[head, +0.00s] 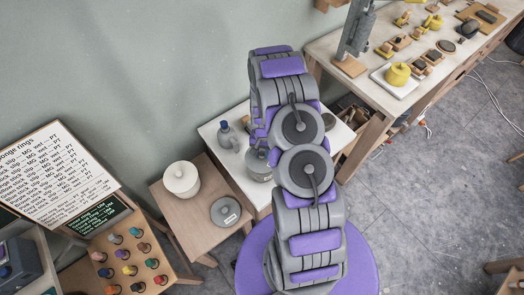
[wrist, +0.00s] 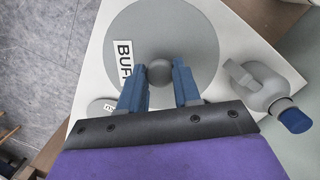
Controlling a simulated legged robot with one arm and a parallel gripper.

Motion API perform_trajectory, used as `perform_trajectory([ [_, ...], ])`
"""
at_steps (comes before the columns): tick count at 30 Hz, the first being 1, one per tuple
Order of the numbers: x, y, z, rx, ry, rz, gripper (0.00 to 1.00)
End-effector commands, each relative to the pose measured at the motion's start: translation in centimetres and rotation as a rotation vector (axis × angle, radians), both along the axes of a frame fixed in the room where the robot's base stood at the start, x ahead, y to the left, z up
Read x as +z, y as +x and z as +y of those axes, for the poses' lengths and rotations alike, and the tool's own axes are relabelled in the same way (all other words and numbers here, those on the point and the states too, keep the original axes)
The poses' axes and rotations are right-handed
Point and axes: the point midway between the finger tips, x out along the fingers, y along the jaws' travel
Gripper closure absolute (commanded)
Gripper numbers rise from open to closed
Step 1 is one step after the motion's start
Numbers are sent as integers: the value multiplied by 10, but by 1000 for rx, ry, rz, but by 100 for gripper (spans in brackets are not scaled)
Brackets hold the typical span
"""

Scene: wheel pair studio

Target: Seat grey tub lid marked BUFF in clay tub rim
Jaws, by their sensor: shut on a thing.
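The grey round lid marked BUFF (wrist: 190,32) fills the upper middle of the wrist view, with its white label left of the knob. My gripper (wrist: 160,88) has its two blue fingers on either side of the lid's round grey knob (wrist: 159,72) and is shut on it.
A grey bottle with a blue cap (wrist: 264,90) stands close beside the lid. A peg board (head: 130,262) and a workbench (head: 345,40) flank the area.

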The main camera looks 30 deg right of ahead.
Motion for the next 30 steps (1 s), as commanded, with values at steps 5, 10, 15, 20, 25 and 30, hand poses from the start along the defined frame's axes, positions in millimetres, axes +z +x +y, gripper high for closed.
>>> perform_trajectory([
  [5, 0, 0, 0, 0, 0, 0, 99],
  [10, 0, 0, 0, 0, 1, 1, 57],
  [15, 0, 0, 0, 0, 1, 1, 41],
  [20, 0, 0, 0, 0, 1, 1, 38],
  [25, 2, 0, 0, 0, 0, 0, 38],
  [30, 16, 1, -1, 0, 1, 1, 38],
])
